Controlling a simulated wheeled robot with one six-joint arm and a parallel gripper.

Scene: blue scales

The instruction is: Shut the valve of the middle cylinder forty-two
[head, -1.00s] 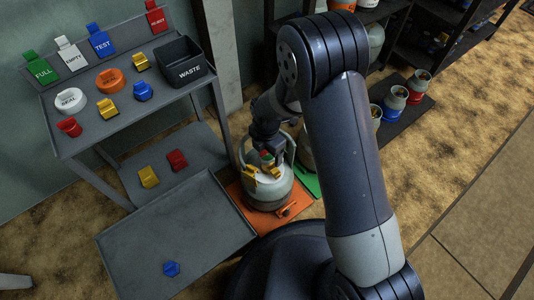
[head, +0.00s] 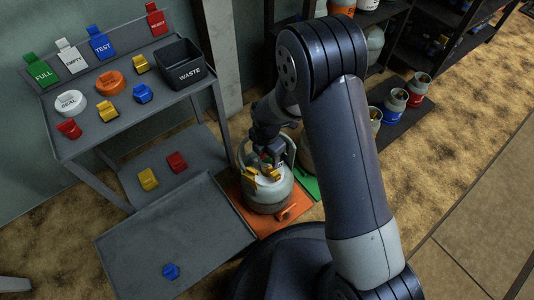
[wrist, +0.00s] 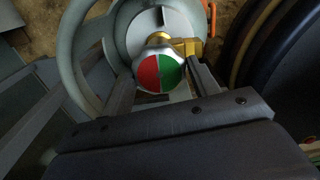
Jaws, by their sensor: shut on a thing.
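A grey-white gas cylinder (head: 268,200) with a collar handle stands upright on an orange scale (head: 232,190). Its brass-yellow valve parts (head: 268,175) show at the top. In the wrist view, the round valve knob (wrist: 158,70) has a red half on the left and a green half on the right. My gripper (head: 267,158) reaches down inside the collar. In the wrist view, my gripper (wrist: 160,82) has a finger on either side of the knob and is shut on it. I cannot read a number on this cylinder.
A grey bench (head: 150,118) at left carries tags, caps and a black waste bin (head: 184,65). Another cylinder, on a green scale (head: 311,187), is mostly behind my arm. More cylinders stand at right.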

